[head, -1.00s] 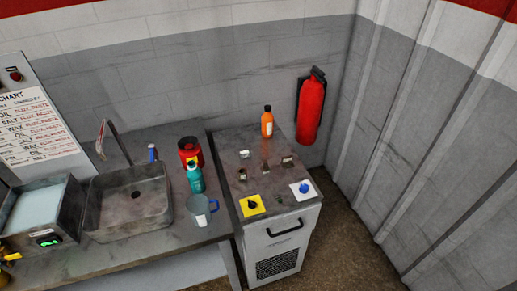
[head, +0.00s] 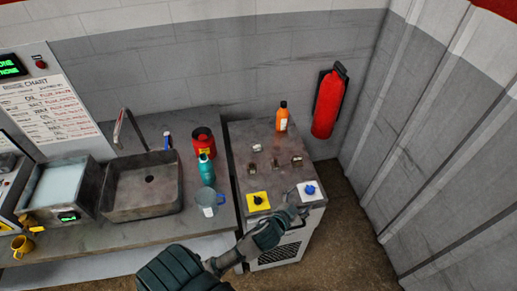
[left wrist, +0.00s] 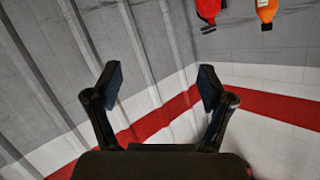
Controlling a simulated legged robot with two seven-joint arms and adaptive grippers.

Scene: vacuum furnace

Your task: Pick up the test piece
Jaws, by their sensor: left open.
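Several small metal pieces stand on the grey cabinet top (head: 240,135) in the head view: one at the back left (head: 257,147), others at the front left (head: 252,168), in the middle (head: 276,163) and at the right (head: 297,160). I cannot tell which is the test piece. My left gripper (head: 299,210) is at the cabinet's front edge, by the white pad (head: 314,195) with a blue knob-like item. In the left wrist view the left gripper (left wrist: 160,86) is open with nothing between its fingers. My right gripper is not shown.
A yellow pad (head: 258,203) with a black item lies at the cabinet's front left. An orange bottle (head: 282,119) stands at the back. A red extinguisher (head: 328,104) hangs on the wall. A clear mug (head: 208,199), teal bottle (head: 206,172) and sink (head: 140,195) are left.

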